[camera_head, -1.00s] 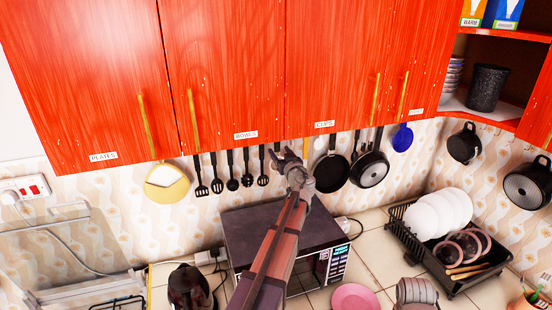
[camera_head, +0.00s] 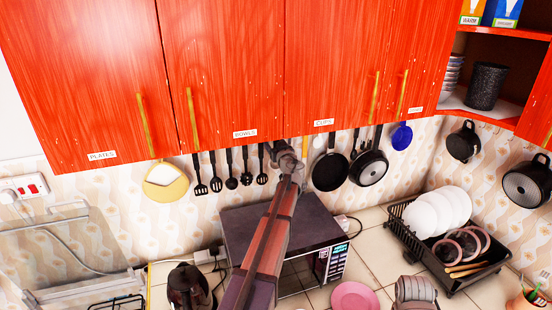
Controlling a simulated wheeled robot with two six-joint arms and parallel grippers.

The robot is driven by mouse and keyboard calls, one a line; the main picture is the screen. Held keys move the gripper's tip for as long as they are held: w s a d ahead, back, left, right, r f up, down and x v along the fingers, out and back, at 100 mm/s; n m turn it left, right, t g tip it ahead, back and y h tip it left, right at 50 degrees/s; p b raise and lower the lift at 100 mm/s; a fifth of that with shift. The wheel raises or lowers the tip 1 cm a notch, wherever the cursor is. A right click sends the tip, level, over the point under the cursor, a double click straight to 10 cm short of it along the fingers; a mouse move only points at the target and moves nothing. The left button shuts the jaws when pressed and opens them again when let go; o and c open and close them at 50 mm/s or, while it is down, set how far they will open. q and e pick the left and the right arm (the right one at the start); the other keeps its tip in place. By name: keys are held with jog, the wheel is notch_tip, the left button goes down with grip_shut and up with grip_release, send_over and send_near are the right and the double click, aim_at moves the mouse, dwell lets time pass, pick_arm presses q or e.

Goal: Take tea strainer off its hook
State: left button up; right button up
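My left gripper (camera_head: 284,150) is raised to the row of hanging utensils, just under the cabinet edge. Its fingers are small and dark here, and I cannot tell whether they hold anything. No tea strainer can be made out for certain; whatever hangs directly behind my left gripper is hidden. A small blue round utensil (camera_head: 401,136) hangs at the right end. Part of my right arm or gripper (camera_head: 415,291) shows at the bottom edge, well below the hooks; its fingers cannot be made out.
Black utensils (camera_head: 231,172) hang close left of my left gripper, and black pans (camera_head: 331,171) close right. Red cabinets (camera_head: 225,70) overhang the row. A microwave (camera_head: 320,262) stands below. A dish rack (camera_head: 420,251) with plates and a pink plate (camera_head: 354,297) are at right.

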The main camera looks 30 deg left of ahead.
pick_arm(q)
grip_shut()
dwell(0.3)
dwell(1.0)
